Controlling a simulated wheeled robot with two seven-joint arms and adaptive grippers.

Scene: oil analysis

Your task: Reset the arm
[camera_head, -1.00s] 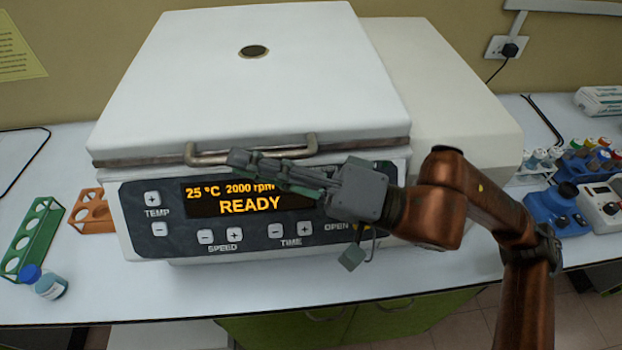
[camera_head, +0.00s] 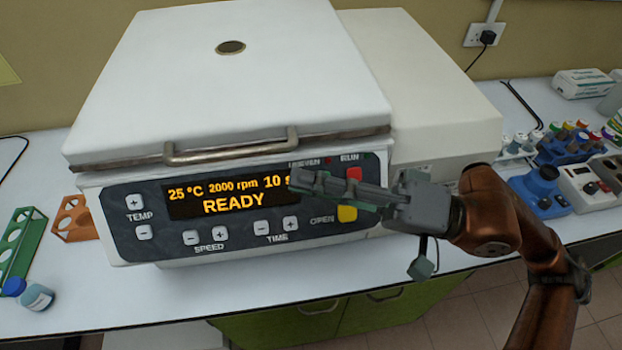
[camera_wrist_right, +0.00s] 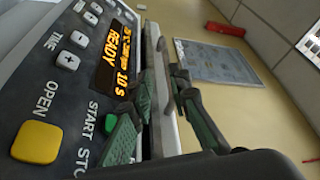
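My right gripper (camera_head: 305,182) is in front of the centrifuge's control panel in the head view, pointing left, near the right end of the display. In the right wrist view its two green-grey fingers (camera_wrist_right: 163,88) stand apart with nothing held between them. The white centrifuge (camera_head: 225,75) has its lid down. Its display (camera_head: 230,198) reads 25 °C, 2000 rpm, 10 s and READY; the gripper covers part of the right end. The lid handle (camera_head: 230,146) is above and left of the fingers, apart from them. My left gripper is in neither view.
Blue and white devices (camera_head: 540,192) and racks of coloured caps (camera_head: 570,145) stand at the right. The white bench's front strip (camera_head: 150,305) is clear.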

